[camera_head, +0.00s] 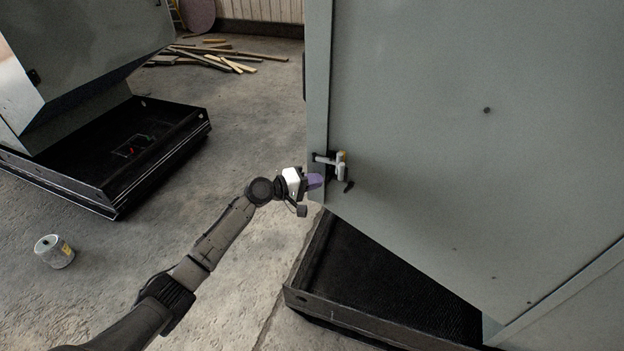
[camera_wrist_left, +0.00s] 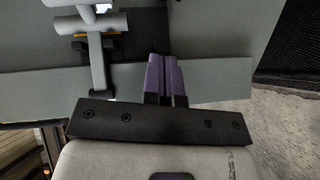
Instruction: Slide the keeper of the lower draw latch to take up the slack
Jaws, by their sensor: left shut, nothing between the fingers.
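The lower draw latch (camera_head: 340,164) sits near the lower left edge of the grey enclosure door (camera_head: 420,120). It has pale round bars and dark mounting parts. In the left wrist view the latch's pale T-shaped bars (camera_wrist_left: 96,50) are at the upper left, with a dark block and a yellow bit behind them. I cannot tell clearly which part is the keeper. My left gripper (camera_head: 315,181) is just below and left of the latch. Its purple fingers (camera_wrist_left: 166,76) are shut and empty, beside the latch bars with a gap between. My right gripper is out of view.
A black base tray (camera_head: 297,298) lies under the enclosure. Another cabinet on a black base (camera_head: 105,190) stands at the left. A paint can (camera_head: 54,252) stands on the concrete floor, and loose planks (camera_head: 215,58) lie at the back. Floor between the bases is mostly clear.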

